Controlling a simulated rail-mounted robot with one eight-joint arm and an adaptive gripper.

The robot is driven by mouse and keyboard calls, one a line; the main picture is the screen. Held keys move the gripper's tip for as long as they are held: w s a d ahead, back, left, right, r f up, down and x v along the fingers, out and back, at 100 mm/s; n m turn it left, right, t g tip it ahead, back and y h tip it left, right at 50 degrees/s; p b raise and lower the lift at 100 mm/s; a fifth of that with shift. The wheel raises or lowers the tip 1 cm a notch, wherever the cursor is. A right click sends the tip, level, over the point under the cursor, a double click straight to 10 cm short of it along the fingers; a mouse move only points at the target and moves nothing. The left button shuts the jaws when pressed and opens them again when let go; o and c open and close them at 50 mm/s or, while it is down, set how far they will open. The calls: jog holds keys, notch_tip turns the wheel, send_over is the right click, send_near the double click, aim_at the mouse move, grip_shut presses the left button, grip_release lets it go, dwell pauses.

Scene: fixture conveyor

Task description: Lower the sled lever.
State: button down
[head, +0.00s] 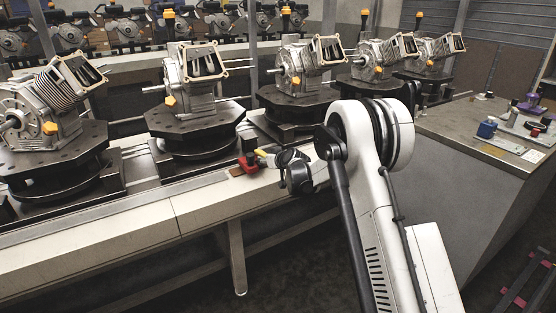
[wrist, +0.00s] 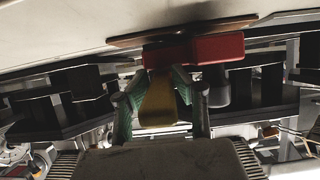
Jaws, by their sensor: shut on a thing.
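The sled lever has a yellow handle (head: 261,153) and a red base (head: 248,164) on the front rail of the near conveyor. My gripper (head: 271,155) reaches the handle from the right. In the wrist view the yellow handle (wrist: 158,105) lies between the two greenish finger pads of my gripper (wrist: 158,82), which is shut on it. The red base (wrist: 205,48) shows just beyond the fingertips on a brown plate (wrist: 180,32). In the head view the handle points right from the base; its exact tilt is hard to tell, and my gripper partly hides it.
Engine housings (head: 200,72) on dark round fixtures (head: 195,125) stand along the conveyor (head: 150,212), close behind the lever. A metal workbench (head: 450,125) with small tools stands at the right. The aisle floor in front of the conveyor looks clear.

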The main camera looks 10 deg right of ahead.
dwell(0.4)
jog(key=c, duration=1.4)
grip_release()
jog(key=shift+c, duration=0.2)
